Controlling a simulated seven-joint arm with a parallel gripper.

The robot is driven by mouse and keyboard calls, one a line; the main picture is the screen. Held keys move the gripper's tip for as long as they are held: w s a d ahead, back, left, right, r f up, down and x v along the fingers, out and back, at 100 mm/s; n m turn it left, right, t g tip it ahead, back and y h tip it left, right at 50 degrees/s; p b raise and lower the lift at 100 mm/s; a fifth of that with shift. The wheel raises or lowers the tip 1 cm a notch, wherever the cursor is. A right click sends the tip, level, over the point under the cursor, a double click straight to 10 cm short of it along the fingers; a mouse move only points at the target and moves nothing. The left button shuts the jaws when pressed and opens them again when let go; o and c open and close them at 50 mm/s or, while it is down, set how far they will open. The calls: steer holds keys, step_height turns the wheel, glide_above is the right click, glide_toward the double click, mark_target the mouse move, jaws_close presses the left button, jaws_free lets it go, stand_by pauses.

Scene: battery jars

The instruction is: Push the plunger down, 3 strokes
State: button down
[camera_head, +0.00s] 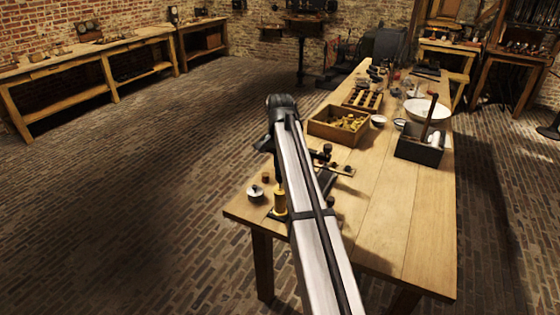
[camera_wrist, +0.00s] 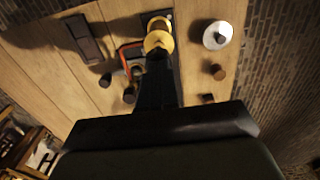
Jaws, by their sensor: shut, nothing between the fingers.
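The plunger's brass body (camera_head: 280,204) stands upright on a dark base near the table's front left corner. Its round brass top (camera_wrist: 159,41) shows in the wrist view, partly covered by my fingers. My gripper (camera_head: 279,182) points down directly above the plunger, fingers shut and empty. In the wrist view the dark fingers (camera_wrist: 157,62) reach to the edge of the brass top. I cannot tell whether they touch it. The plunger's rod is mostly hidden behind the fingers.
A white lidded pot (camera_head: 255,193) and a small brown stub (camera_head: 266,177) stand close left of the plunger. Dark parts (camera_head: 322,155) lie beyond my arm. A wooden crate (camera_head: 318,129), a dark tote (camera_head: 418,153) and a white bowl (camera_head: 440,112) stand farther back. The table's right front is clear.

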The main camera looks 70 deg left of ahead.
stand_by(0.3)
steer(key=shift+f, duration=1.35)
steer(key=shift+d, duration=0.1)
step_height(320, 180, up, 14)
steer(key=shift+r, duration=0.2)
stand_by(0.4)
